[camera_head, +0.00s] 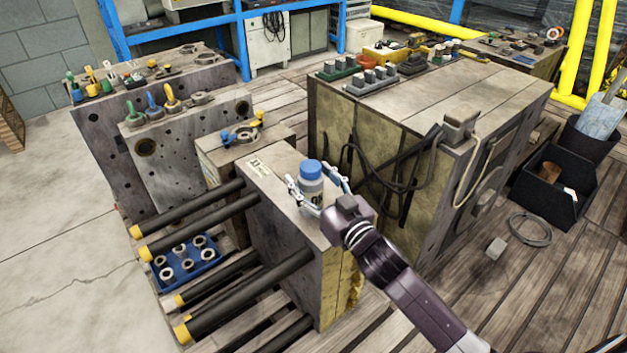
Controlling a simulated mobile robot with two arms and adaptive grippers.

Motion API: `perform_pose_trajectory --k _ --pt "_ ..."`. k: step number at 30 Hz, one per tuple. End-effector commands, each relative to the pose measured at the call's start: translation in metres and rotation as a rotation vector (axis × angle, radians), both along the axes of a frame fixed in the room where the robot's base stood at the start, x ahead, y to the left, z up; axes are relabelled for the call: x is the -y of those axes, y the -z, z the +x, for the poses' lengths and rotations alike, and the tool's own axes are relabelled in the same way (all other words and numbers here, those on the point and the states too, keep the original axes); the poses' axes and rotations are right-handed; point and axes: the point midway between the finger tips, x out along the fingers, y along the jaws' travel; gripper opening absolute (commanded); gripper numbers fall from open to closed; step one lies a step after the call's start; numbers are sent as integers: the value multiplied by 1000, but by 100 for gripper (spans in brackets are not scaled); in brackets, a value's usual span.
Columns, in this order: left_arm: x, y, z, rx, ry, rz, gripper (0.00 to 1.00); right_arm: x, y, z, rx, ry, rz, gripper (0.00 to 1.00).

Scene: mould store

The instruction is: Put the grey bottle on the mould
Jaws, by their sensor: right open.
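The grey bottle (311,186) has a blue cap and a dark-printed label. It stands upright on the top face of the nearest mould (283,213), a big block with black rods out of its left side. My right gripper (318,196) is open, with one finger on each side of the bottle. Its arm comes in from the lower right. Whether the fingers touch the bottle cannot be told. The right gripper's palm hides part of the mould top. My left gripper is not in view.
A larger mould block (470,90) with hanging black straps stands to the right. Perforated mould plates (190,140) with tools on top stand at the left. A blue tray (186,262) of rings lies below the rods. A black bin (555,187) and a cable coil (530,229) are at the right.

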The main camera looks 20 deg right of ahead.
Motion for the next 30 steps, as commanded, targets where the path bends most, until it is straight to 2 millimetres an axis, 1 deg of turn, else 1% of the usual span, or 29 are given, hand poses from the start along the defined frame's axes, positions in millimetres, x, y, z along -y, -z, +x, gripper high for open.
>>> perform_pose_trajectory --k 2,5,8,15,21,25,30 --pt "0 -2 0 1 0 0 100 0 -4 -1 1 -1 0 59" --pt "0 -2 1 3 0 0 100 2 -2 -10 -2 -1 1 59" --pt "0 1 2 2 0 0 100 5 -1 -25 -3 0 0 59" --pt "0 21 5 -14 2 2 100 13 -2 -69 -3 0 1 59" --pt "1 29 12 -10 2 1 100 19 -2 -99 -2 0 2 59" --pt "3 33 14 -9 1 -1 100 21 -3 -111 0 0 1 59" --pt "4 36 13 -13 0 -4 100 23 -3 -117 0 0 0 59"
